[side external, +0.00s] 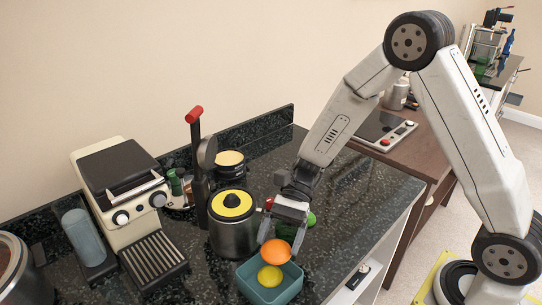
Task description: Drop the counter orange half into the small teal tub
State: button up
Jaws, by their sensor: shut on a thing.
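The orange half (275,251) is between the fingertips of my gripper (281,240), which is shut on it. The small teal tub (292,283) stands on the dark counter near its front edge. The orange half is over the back part of the tub; I cannot tell whether it touches the tub or how high above it it is. A round yellow fruit piece (270,276) is inside the tub, just in front of the orange half in the picture.
A steel pot with a yellow lid (231,228) stands close left of the tub. A green round thing (311,219) lies behind my gripper. Counter at right is clear.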

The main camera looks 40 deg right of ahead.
jog(key=o, duration=1.1)
jog(key=shift+v, duration=3.9)
jog(key=shift+f, duration=0.1)
jog(key=s+d+f+n+t+h, duration=0.1)
jog(key=s+d+n+t+h, duration=0.1)
jog(key=n+h, duration=0.2)
jog(key=s+d+n+t+h, duration=0.2)
jog(key=d+n+t+h, duration=0.1)
jog(key=n+h, duration=0.1)
jog(key=s+d+f+n+t+h, duration=0.1)
jog(key=s+d+n+t+h, duration=0.1)
jog(key=n, duration=0.3)
jog(key=shift+s+d+f+n+h, duration=0.2)
jog(key=shift+s+f+n+h, duration=0.25)
jog(key=shift+h, duration=0.45)
